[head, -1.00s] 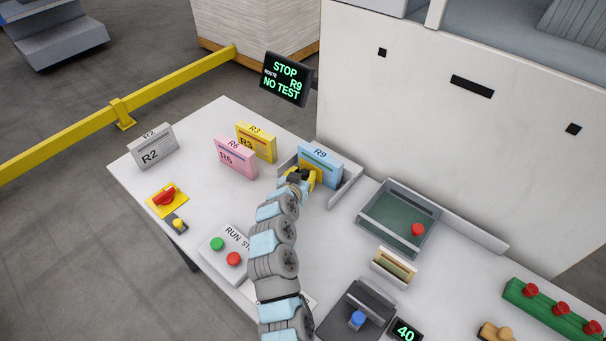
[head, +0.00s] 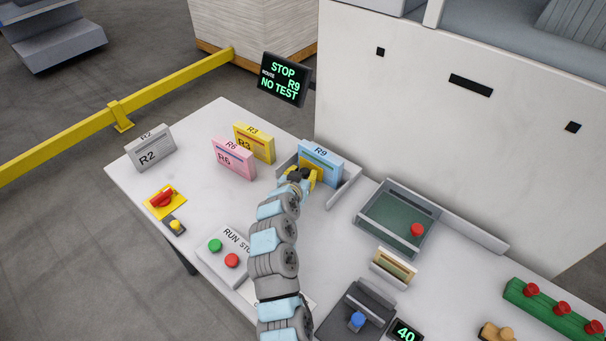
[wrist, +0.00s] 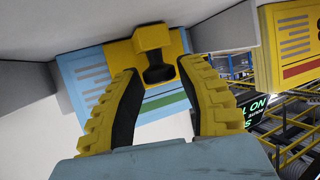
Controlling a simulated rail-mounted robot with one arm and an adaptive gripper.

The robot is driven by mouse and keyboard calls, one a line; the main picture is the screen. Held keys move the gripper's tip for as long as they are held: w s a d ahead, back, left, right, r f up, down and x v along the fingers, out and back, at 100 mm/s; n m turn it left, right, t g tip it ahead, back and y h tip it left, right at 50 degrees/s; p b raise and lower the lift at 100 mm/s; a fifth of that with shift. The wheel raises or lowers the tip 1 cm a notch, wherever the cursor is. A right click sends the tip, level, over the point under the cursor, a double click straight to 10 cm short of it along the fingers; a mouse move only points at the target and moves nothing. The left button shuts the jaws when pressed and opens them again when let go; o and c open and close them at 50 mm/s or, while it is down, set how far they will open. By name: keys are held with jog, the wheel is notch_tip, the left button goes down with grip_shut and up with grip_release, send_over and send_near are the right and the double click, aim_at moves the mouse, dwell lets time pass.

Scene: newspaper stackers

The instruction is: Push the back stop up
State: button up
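A blue R9 block (head: 320,160) stands in a grey holder (head: 346,184) against the white machine. My gripper (head: 303,176) is at its front face. In the wrist view my two yellow fingers (wrist: 158,76) are spread, with a yellow piece with a dark stub (wrist: 154,50) between and beyond their tips. Blue panel surface (wrist: 92,75) lies behind it. I see no clear contact, and the gripper hides part of the block's front. A green-floored tray (head: 372,225) with a red knob (head: 417,230) lies to the right. No part is labelled as the back stop; I cannot tell which it is.
Pink R6 (head: 233,158), yellow R3 (head: 254,142) and grey R2 (head: 150,148) blocks stand to the left. A low grey rail (head: 474,230) extends right from the tray. Nearer are a run/stop panel (head: 236,244) and a blue-button box (head: 365,310). A display (head: 285,80) reads STOP.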

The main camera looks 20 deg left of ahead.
jog(key=shift+o, duration=1.2)
jog(key=shift+v, duration=6)
